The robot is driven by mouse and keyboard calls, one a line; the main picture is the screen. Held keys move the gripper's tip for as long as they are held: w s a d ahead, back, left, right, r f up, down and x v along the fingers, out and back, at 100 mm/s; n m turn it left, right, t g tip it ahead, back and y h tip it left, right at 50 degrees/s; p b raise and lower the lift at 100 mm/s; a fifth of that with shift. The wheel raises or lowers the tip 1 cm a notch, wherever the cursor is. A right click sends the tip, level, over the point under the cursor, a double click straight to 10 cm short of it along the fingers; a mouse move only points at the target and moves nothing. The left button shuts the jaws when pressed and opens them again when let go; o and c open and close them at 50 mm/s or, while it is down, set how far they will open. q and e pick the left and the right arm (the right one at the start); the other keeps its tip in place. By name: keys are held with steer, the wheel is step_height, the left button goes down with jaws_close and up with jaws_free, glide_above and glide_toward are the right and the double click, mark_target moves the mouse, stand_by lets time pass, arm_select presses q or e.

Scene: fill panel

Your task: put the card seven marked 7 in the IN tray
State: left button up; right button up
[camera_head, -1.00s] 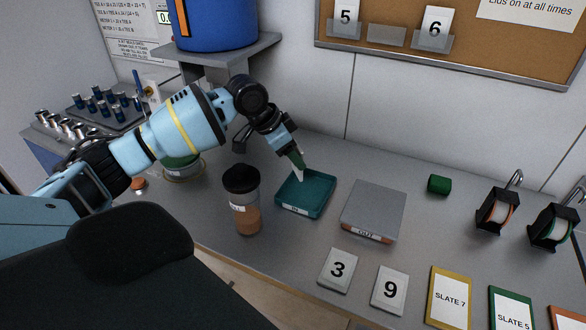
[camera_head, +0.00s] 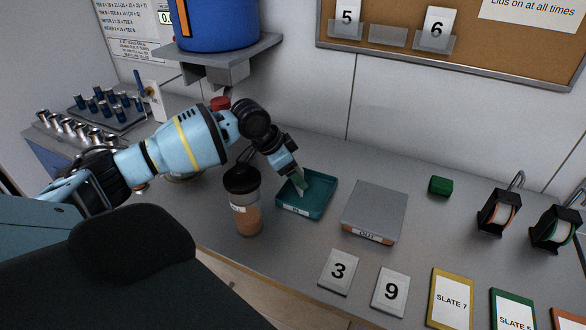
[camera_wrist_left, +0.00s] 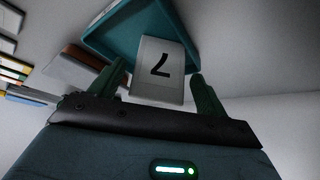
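The teal IN tray (camera_head: 322,196) sits on the bench right of the brown-filled shaker bottle, and its corner shows in the left wrist view (camera_wrist_left: 105,35). The card marked 7 (camera_wrist_left: 158,68) stands tilted between my left gripper's fingers (camera_wrist_left: 160,72), its lower end over or in the tray. Narrow gaps show between the card's sides and the fingers, so the left gripper looks open around it. In the head view the left gripper (camera_head: 298,178) is low over the IN tray, with the pale card (camera_head: 301,190) partly hidden by it. My right gripper is not in view.
The shaker bottle (camera_head: 246,218) stands close to the tray's left. The grey OUT tray (camera_head: 376,208) is to its right. Cards 3 (camera_head: 339,270) and 9 (camera_head: 391,291) lie in front. A green block (camera_head: 440,186) and spools are farther right; a shelf overhangs the back left.

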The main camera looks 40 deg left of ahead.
arm_select(q)
steer(key=shift+r, duration=0.1)
steer(key=shift+a+r, duration=0.1)
steer(key=shift+r, duration=0.15)
steer(key=v, duration=1.1)
steer(key=shift+s+r+p, duration=0.15)
steer(key=shift+r+p, duration=0.15)
steer(key=shift+p, duration=0.1)
